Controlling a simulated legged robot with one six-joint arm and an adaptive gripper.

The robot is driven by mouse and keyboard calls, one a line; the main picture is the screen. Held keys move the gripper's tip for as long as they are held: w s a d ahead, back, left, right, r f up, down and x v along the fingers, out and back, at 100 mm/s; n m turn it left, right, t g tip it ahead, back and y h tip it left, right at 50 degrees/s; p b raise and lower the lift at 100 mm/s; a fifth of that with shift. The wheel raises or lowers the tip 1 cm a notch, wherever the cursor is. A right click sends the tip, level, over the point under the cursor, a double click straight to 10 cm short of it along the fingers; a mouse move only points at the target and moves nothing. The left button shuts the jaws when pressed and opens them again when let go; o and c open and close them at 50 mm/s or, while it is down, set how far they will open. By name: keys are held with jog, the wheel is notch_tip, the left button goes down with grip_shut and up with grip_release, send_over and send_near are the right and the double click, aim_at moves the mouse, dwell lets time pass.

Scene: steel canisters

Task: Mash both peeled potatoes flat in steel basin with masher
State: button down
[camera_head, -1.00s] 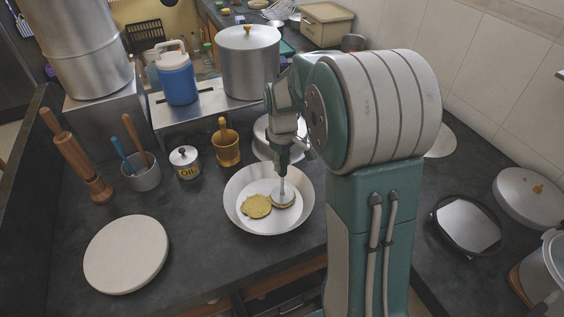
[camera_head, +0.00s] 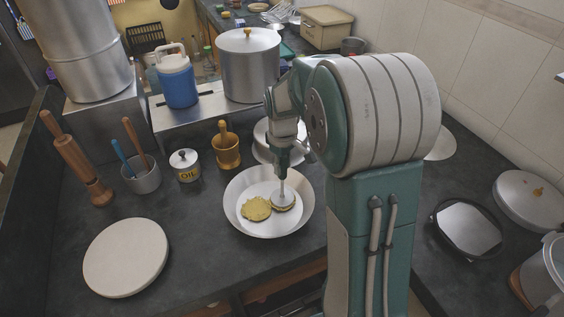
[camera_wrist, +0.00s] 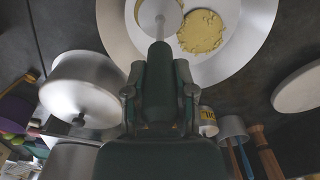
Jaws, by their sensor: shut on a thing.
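The steel basin (camera_head: 240,220) stands on the dark counter, and it also shows in the wrist view (camera_wrist: 255,45). Two yellow potatoes lie in it, both flattened. The left potato (camera_head: 256,208) is a flat, ragged-edged disc, uncovered; it also shows in the wrist view (camera_wrist: 202,32). The right potato (camera_head: 291,207) is mostly hidden under the masher (camera_head: 283,197), with only its edge showing. My gripper (camera_head: 284,158) is shut on the masher's handle above the basin. In the wrist view my gripper (camera_wrist: 159,85) holds the masher pointing down, its round head on the right potato.
An oil jar (camera_head: 185,165), a brass mortar (camera_head: 227,150) and a utensil cup (camera_head: 143,178) stand behind and left of the basin. A round white board (camera_head: 126,257) lies at the front left. A lidded pot (camera_head: 249,70) stands on a raised shelf behind.

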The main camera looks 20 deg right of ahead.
jog(key=shift+f, duration=0.2)
jog(key=shift+s+f, duration=0.1)
jog(key=shift+f, duration=0.4)
jog(key=shift+r, duration=0.1)
jog(key=shift+r, duration=0.9)
jog(key=shift+f, duration=0.1)
jog(key=shift+f, duration=0.75)
jog(key=shift+f, duration=0.15)
jog(key=shift+f, duration=0.3)
